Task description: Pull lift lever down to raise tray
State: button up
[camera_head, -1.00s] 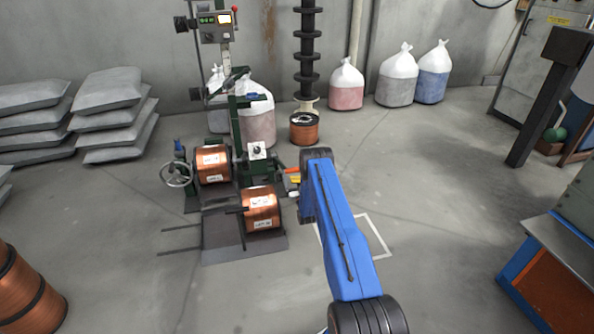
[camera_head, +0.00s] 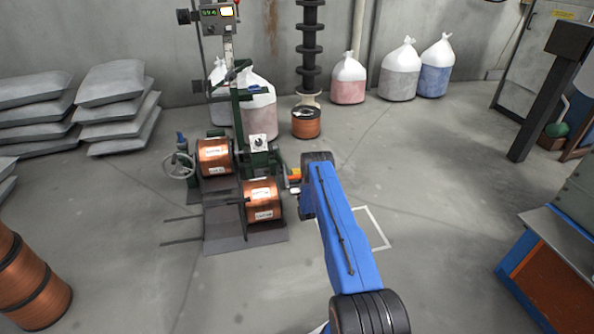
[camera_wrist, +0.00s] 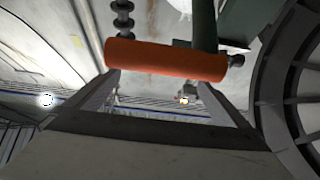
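The lift lever's orange handle (camera_wrist: 165,60) lies across the tips of my gripper (camera_wrist: 160,88) in the wrist view, with a dark knob at its right end. The gripper's two fingers are spread apart and do not close around the handle; whether they touch it I cannot tell. In the head view the small orange handle (camera_head: 294,175) is at the right of the green machine, close beside my gripper, which is mostly hidden by my blue arm. The dark tray (camera_head: 225,243) is low at the machine's front, with a copper spool (camera_head: 263,203) over it.
Another copper spool (camera_head: 214,153) and a handwheel (camera_head: 178,165) are on the machine's left. Large copper spools (camera_head: 30,285) stand at the lower left. A blue-orange cabinet (camera_head: 560,265) stands at the right. Floor between the machine and cabinet is open.

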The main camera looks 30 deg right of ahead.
jog(key=v, duration=1.2)
dwell(0.5)
